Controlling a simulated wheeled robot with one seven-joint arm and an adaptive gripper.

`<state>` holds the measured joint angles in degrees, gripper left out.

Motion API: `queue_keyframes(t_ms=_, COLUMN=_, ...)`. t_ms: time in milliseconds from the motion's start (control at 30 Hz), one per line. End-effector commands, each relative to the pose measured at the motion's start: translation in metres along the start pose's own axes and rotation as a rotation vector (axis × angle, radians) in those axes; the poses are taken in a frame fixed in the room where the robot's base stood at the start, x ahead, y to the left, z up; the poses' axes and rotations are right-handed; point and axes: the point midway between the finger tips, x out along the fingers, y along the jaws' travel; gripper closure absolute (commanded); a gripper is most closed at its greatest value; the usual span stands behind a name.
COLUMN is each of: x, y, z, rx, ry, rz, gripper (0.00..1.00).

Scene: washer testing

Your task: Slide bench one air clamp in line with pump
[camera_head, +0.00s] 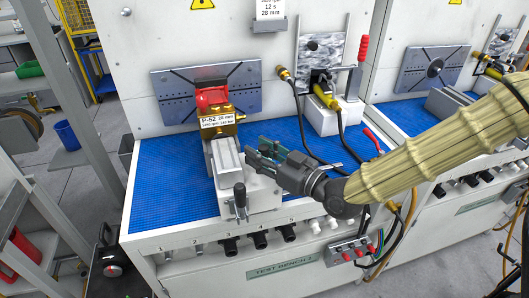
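The pump (212,98), red with a brass block and a label reading P-52, sits against the grey slotted plate (168,95) of bench one. A long light-grey block (228,158) with a black-knobbed lever (240,195) lies in front of the pump; it looks like the air clamp. It is roughly in front of the pump, with its near end slightly to the right. My gripper (258,150) is just right of the block, fingers pointing left and apart, with nothing seen between them. I cannot tell whether a fingertip touches the block.
A blue mat (165,190) covers the bench top, mostly clear at left. A white box (328,118) with a yellow-ended hose and cables stands behind and right of my gripper. Several black and white fittings (260,238) line the front edge. A second bench (430,107) stands right.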

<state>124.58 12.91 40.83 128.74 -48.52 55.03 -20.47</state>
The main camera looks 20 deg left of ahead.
Motion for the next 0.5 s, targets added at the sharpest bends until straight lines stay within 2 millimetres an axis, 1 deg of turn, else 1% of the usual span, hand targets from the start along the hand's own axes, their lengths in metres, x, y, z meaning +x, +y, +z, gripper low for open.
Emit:
queue_keyframes(t_ms=367, x=-0.003, y=0.003, z=0.0, rx=0.0, ry=-0.001, rz=0.006, gripper=0.55)
queue_keyframes(t_ms=500, x=-0.014, y=0.004, z=0.0, rx=0.0, ry=-0.001, rz=0.007, gripper=0.55)
